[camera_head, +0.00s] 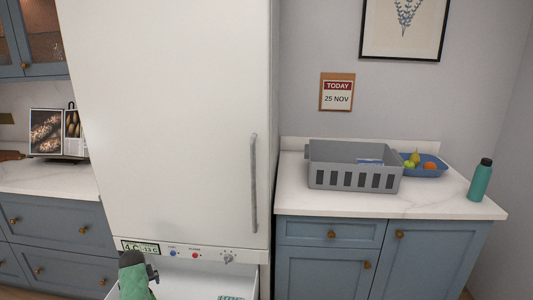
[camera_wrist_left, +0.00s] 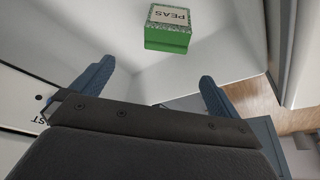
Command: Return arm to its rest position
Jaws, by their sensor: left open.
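My left gripper (camera_wrist_left: 155,85) shows in the wrist view with its two blue-grey fingers wide apart and nothing between them. In the head view, my left arm (camera_head: 135,278) is at the bottom, in front of the white fridge-freezer (camera_head: 175,120) and over the left part of its open lower drawer (camera_head: 190,280). A green box labelled PEAS (camera_wrist_left: 168,38) lies in the white drawer, apart from the fingers. Only its top edge area (camera_head: 231,297) shows at the bottom of the head view. My right gripper is not in view.
A grey slotted crate (camera_head: 352,178) stands on the right counter, with a blue fruit bowl (camera_head: 428,171) beside it and a green bottle (camera_head: 481,180) near the right end. The fridge door is shut, its long handle (camera_head: 253,185) sticking out. A picture stand (camera_head: 58,133) is on the left counter.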

